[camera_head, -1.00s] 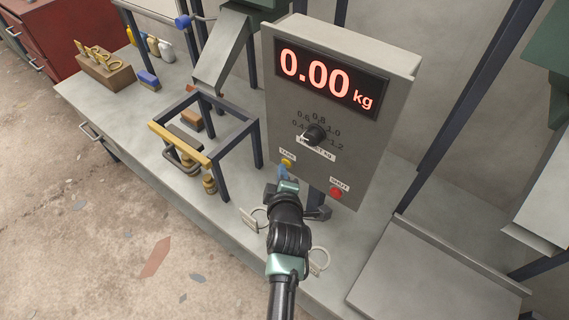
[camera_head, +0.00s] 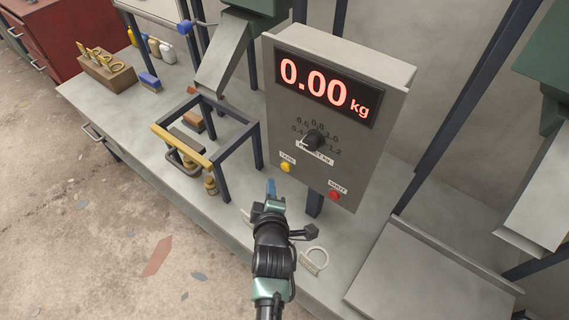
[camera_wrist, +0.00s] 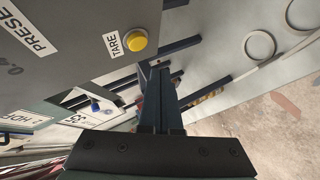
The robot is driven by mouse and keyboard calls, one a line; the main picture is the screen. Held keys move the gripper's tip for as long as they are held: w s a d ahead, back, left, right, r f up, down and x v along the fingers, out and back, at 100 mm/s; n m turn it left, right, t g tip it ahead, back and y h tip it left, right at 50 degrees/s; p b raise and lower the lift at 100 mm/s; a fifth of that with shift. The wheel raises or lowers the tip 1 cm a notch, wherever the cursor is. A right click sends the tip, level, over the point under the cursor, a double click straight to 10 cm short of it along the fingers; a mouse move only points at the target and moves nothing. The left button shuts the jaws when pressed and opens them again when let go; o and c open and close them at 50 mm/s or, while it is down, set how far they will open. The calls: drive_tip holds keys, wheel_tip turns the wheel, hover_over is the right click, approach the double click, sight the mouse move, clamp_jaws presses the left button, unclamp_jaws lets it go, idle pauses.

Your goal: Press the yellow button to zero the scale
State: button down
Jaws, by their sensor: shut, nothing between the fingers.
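The yellow button (camera_head: 286,167) labelled TARE sits at the lower left of the grey scale panel (camera_head: 330,110). The panel's red display (camera_head: 325,82) reads 0.00 kg. In the wrist view the yellow button (camera_wrist: 138,40) stands out from the panel face beside its TARE label. My gripper (camera_head: 271,187) is shut and empty, below and a little left of the button. In the wrist view its fingers (camera_wrist: 157,68) end close to the button, with a visible gap between them.
A red button (camera_head: 334,195) and a black dial (camera_head: 312,140) are on the same panel. A dark frame with a yellow bar (camera_head: 181,146) stands to the left on the bench. A ring-shaped tag (camera_head: 314,260) lies right of my arm.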

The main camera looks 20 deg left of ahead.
drive_tip(key=shift+s+a+p, duration=0.2)
drive_tip(key=shift+s+p, duration=0.05)
drive_tip(key=shift+s, duration=0.3)
drive_tip(key=shift+s+a+p, duration=0.2)
drive_tip(key=shift+s, duration=0.3)
